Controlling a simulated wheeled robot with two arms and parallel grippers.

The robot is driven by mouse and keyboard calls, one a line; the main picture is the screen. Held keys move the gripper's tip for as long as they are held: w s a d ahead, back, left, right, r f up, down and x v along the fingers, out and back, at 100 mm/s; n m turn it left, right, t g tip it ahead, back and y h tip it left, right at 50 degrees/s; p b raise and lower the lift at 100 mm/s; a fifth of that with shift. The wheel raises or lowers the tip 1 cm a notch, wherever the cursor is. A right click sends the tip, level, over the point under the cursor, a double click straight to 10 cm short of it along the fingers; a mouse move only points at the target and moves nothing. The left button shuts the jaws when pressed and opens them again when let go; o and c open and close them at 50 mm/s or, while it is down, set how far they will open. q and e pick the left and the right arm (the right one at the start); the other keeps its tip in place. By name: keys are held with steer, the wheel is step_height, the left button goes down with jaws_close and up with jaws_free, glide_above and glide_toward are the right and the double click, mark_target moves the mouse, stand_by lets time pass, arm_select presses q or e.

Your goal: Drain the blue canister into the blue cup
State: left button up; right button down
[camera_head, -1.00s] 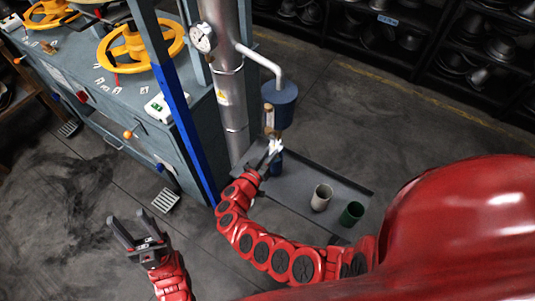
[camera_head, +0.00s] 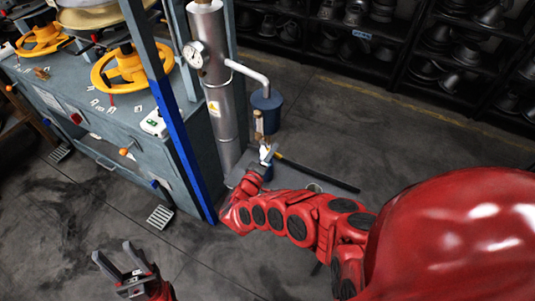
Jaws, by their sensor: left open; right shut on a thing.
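The blue canister (camera_head: 265,102) hangs at the end of a bent pipe beside the steel column. A brass tap (camera_head: 259,128) shows under it. My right gripper (camera_head: 267,151) is at the lower end of the tap and looks shut on it, though the grip itself is small and partly hidden. A blue patch just below the gripper appears to be the blue cup (camera_head: 267,173), mostly hidden by my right arm. My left gripper (camera_head: 124,264) is open and empty at the lower left, over the floor, well away from the canister.
The blue-grey press (camera_head: 110,120) with yellow handwheels stands left. Shelves (camera_head: 400,60) line the back. Floor is free between.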

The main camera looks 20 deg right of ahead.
steer(key=shift+r+n, duration=0.35)
steer(key=shift+n, duration=0.6)
steer(key=shift+r+n, duration=0.35)
steer(key=shift+n, duration=0.6)
steer(key=c, duration=0.8)
jaws_free()
steer(key=shift+o, duration=0.2)
steer(key=shift+s, duration=0.1)
steer(key=b+v, duration=0.1)
steer(key=v, duration=1.6)
steer(key=shift+s+a, duration=0.15)
